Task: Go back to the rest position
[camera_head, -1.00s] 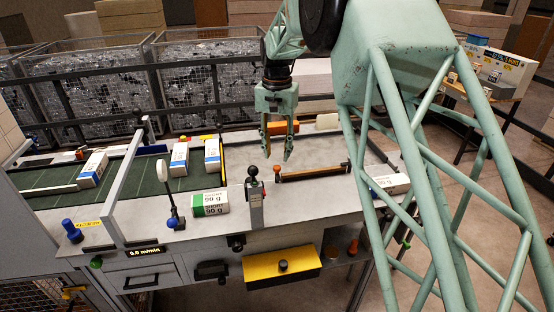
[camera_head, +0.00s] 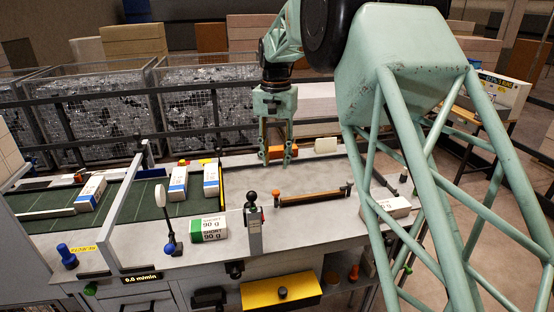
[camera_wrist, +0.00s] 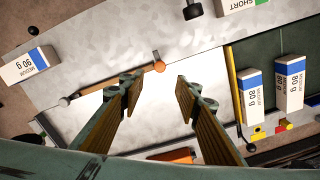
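My gripper (camera_head: 276,160) hangs fingers down above the bare grey worktop (camera_head: 300,220), toward its far side. In the wrist view my gripper (camera_wrist: 157,80) has its two ribbed fingers apart with nothing between them. Only bare worktop and the edge of a wooden-handled bar (camera_wrist: 115,80) lie below. The fingertips are clear of every ream.
A green-ended SHORT ream (camera_head: 208,229) stands by the lever (camera_head: 253,215). Blue-banded reams (camera_head: 211,181) lie on the green belt (camera_head: 140,205). Another ream (camera_head: 393,207) sits at the worktop's right, behind my frame. Wire cages (camera_head: 210,90) and a rail stand behind.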

